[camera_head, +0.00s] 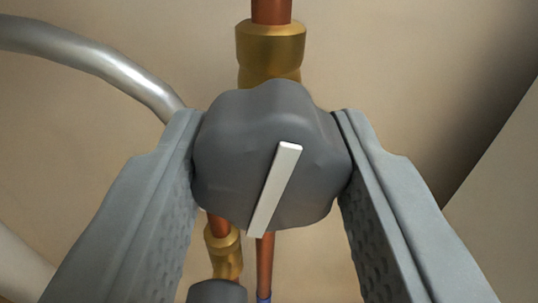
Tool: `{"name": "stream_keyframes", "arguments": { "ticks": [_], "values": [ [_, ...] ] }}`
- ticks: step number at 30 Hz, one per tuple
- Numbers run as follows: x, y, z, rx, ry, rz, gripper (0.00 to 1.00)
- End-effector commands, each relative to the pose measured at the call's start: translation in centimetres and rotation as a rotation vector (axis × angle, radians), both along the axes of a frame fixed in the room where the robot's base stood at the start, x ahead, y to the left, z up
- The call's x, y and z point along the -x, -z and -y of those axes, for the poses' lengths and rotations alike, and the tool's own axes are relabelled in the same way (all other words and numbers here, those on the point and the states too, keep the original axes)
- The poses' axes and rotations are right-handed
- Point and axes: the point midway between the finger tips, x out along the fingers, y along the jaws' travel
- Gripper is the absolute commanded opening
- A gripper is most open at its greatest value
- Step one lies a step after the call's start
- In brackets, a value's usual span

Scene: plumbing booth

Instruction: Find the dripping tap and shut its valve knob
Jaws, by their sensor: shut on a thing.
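A dark grey lobed valve knob (235,140) fills the middle of the view, with a white bar (275,190) on its face. The bar is tilted, its top leaning right of vertical. My gripper (270,160) is shut on this knob, with one finger against its left side and one against its right. A brass fitting (270,52) on a copper pipe (271,10) shows above the knob. The valve body behind the knob is hidden. No tap outlet or drip shows.
A silver curved tube (90,62) runs at the upper left. Below the knob are another brass fitting (224,252), a thin copper pipe (265,265) and a second dark grey part (217,291), cut off by the frame. A beige wall (400,60) lies behind. A pale panel (505,200) edges the right.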

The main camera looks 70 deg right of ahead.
Motion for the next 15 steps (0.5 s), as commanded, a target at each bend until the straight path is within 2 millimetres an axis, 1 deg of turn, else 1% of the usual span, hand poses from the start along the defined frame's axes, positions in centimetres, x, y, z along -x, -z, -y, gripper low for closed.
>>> {"name": "stream_keyframes", "arguments": {
  "ticks": [15],
  "values": [
    [-0.03, 0.0, -0.05, -0.187, 0.0, 0.452, 0.14]
  ]
}}
